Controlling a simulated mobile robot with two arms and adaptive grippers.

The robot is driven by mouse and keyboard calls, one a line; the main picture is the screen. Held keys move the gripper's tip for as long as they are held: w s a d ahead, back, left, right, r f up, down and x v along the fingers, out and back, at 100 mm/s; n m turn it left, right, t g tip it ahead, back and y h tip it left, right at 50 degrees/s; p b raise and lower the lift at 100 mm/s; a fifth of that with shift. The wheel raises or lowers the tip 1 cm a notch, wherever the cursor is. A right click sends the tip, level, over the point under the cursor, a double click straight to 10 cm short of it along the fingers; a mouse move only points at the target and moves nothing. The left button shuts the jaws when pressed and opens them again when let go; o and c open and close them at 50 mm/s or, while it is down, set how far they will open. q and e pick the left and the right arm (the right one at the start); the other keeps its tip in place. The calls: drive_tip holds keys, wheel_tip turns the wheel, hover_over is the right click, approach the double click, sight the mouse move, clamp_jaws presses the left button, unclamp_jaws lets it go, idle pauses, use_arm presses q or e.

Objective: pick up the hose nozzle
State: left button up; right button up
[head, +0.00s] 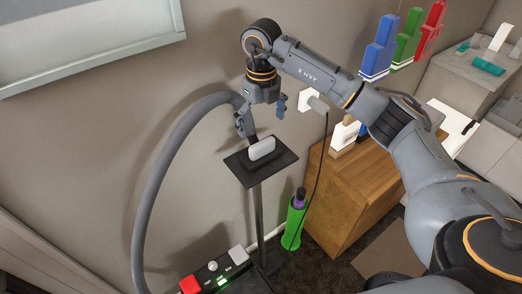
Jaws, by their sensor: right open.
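The hose nozzle appears to be the pale, rounded piece (262,148) on the small black top plate (240,169) of a thin stand. A thick grey hose (163,160) arches up from the bottom left toward it, and its end is partly hidden behind my right gripper. My right gripper (262,122) points down just above the plate, with its fingers spread and nothing seen held between them. I cannot tell whether a finger touches the hose end. My left gripper is out of view.
A green bottle (294,222) stands on the floor beside a wooden cabinet (355,190). A black unit with a red block (190,284) is at the bottom. A white wall socket (308,100) with a dark cord is behind my right arm. The wall is close behind.

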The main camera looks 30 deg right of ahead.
sight(261, 141)
wheel_tip(261, 141, down, 3)
drive_tip(key=shift+r, duration=0.2)
drive_tip(key=shift+f+p, duration=0.25)
drive_tip(key=shift+p, duration=0.25)
drive_tip(key=f+p, duration=0.1)
drive_tip(key=f, duration=0.1)
drive_tip(key=w+f+p, duration=0.1)
drive_tip(key=shift+d+f, duration=0.2)
drive_tip(key=shift+f, duration=0.7)
drive_tip(key=c, duration=1.2)
